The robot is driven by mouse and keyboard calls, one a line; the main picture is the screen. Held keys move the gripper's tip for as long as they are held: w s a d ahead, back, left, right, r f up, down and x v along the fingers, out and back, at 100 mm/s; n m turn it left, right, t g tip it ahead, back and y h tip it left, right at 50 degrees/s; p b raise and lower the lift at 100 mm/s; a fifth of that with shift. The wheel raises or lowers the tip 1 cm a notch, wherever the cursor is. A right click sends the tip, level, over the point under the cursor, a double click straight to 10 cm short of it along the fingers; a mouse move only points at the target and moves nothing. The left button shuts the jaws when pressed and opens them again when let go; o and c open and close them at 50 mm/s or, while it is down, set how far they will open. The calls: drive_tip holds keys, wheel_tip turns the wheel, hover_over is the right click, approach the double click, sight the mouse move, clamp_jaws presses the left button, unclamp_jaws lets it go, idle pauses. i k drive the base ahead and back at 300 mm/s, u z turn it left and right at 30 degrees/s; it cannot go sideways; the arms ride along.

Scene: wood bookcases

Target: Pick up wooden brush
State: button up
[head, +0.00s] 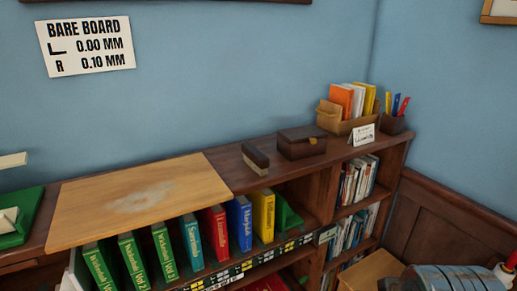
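A small block-shaped brush (256,160), dark on top with a paler lower side, lies on the dark wood top of the bookcase (232,163). It sits just left of a dark brown box (301,142), with a small gap between them. To its left is a light wood board (140,200) with a pale, worn patch. Nothing is touching the brush from above. My gripper is not in view.
Several coloured books (214,232) stand on the shelf below. At the right end of the top are an open box of cards (346,108), a white label card (362,134) and a pen holder (394,122). A green object (17,225) is at far left.

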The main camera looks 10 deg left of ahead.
sight(257, 160)
drive_tip(key=u, duration=0.05)
drive_tip(key=i, duration=0.6)
drive_tip(key=u, duration=1.65)
